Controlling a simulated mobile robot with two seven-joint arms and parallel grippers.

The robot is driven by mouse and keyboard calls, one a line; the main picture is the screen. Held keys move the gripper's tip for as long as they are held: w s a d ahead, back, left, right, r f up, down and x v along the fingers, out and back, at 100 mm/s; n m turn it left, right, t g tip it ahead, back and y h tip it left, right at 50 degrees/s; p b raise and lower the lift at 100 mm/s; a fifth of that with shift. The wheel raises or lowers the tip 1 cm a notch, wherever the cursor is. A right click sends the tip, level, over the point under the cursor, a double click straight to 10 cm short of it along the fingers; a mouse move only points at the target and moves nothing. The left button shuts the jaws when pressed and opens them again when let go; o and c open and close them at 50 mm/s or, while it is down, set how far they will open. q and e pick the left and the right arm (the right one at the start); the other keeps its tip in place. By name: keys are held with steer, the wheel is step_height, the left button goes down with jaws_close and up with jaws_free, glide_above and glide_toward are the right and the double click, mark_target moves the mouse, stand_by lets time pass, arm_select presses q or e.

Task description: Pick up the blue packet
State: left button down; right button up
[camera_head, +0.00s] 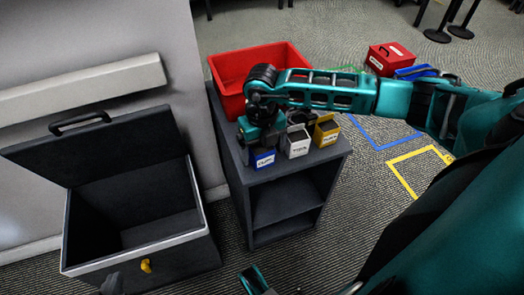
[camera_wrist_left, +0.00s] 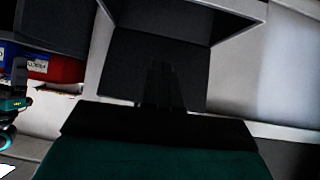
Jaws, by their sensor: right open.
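The blue packet (camera_head: 263,159) is a small blue box with a white label. In the head view it stands at the front left of a dark shelf unit's top. My right gripper (camera_head: 260,138) is directly over it, pointing down, with its jaws open. The gripper hides the packet's upper part; I cannot tell whether the fingers touch it.
A white box (camera_head: 298,146) and a yellow box (camera_head: 326,132) stand right of the packet. A red bin (camera_head: 225,72) is behind on the shelf unit (camera_head: 240,184). An open dark case (camera_head: 190,238) stands at left. A red box (camera_head: 389,60) is on the floor beyond.

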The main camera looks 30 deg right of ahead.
steer(key=shift+f, duration=0.2)
steer(key=shift+c, duration=0.9)
steer(key=c, duration=0.8)
arm_select(q)
steer(key=shift+w+r, duration=0.2)
steer(key=shift+r, duration=0.05)
arm_select(e)
steer(key=shift+c, duration=0.2)
